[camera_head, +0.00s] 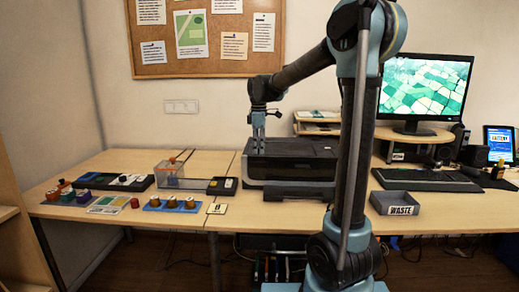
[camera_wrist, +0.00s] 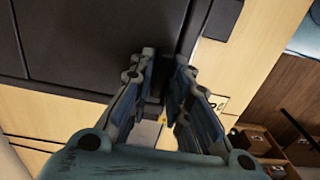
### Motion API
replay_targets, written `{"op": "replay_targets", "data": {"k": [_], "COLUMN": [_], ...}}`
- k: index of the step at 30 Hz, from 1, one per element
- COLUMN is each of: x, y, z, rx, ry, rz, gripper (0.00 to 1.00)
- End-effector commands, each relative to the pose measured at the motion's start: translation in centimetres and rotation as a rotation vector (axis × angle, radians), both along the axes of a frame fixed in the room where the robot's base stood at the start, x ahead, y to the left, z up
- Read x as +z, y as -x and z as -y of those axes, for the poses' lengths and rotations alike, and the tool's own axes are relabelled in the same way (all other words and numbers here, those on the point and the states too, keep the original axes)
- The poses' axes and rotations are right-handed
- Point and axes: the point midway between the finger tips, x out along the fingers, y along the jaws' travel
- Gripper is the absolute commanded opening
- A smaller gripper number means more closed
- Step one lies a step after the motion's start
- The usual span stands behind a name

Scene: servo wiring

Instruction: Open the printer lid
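The black printer (camera_head: 305,172) stands on the wooden desk with its lid (camera_head: 302,147) down. The printer's dark surface also fills the upper left of the wrist view (camera_wrist: 80,40). My gripper (camera_head: 258,150) points down at the printer's left end, close to the lid's edge. In the wrist view my gripper (camera_wrist: 165,55) shows two fingers apart with a gap between them, and nothing is clearly held. The fingertips are near the printer's edge; whether they touch it I cannot tell.
A grey WASTE tray (camera_head: 395,203) and a keyboard (camera_head: 428,180) lie right of the printer, with a monitor (camera_head: 425,90) behind. A clear box (camera_head: 180,174), a small black tray (camera_head: 222,186) and several colored parts are left. My arm crosses the view before the desk.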

Motion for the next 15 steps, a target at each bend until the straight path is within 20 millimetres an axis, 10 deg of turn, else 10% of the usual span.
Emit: {"op": "replay_targets", "data": {"k": [15], "x": [0.92], "y": [-0.36], "z": [0.17], "rx": [-0.003], "ry": [0.000], "rz": [0.002], "gripper": [0.00]}}
